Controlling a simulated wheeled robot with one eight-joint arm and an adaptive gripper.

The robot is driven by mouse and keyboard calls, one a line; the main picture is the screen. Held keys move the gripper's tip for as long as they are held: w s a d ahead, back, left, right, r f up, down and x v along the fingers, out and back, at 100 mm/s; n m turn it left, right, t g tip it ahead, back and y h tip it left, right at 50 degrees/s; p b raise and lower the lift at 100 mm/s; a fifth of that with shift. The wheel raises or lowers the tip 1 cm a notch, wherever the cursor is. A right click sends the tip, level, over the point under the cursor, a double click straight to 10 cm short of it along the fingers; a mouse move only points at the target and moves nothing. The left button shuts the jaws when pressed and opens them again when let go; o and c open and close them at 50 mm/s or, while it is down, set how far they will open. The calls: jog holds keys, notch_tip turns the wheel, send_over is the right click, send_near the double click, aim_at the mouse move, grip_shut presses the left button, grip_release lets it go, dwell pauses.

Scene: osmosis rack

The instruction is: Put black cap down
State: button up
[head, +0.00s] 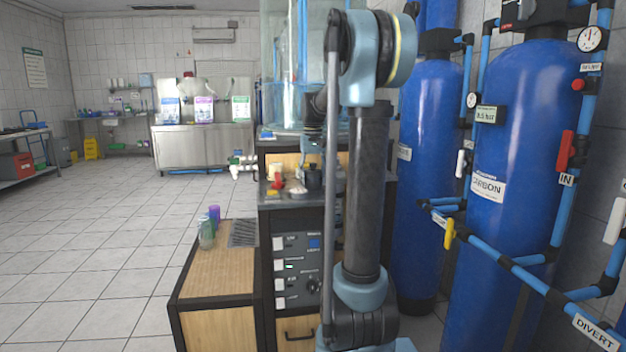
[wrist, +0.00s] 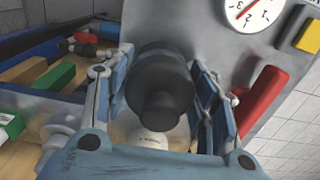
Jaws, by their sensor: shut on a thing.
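The black cap (wrist: 160,82) is a dark stepped cylinder in the middle of the wrist view. My gripper (wrist: 155,75) has one blue finger on each side of it and is shut on it. The cap hides part of what lies beyond it. A white round piece with small lettering (wrist: 148,138) shows just below the cap, over a wooden surface. In the head view my arm stands in front of the bench (head: 291,205), and a small dark object (head: 314,178) shows on its top; I cannot tell if it is the cap.
In the head view a low wooden cabinet (head: 215,270) holds cups, and blue tanks (head: 505,150) stand at right.

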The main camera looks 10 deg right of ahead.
jog(key=o, duration=1.1)
jog(key=shift+f, duration=0.1)
jog(key=shift+c, duration=0.2)
notch_tip(320, 180, up, 12)
jog(key=shift+r, duration=0.1)
jog(key=s+f+t, duration=0.2)
jog(key=s+f, duration=3)
jog(key=s, duration=0.2)
jog(key=shift+s, duration=0.4)
jog(key=shift+d, duration=0.1)
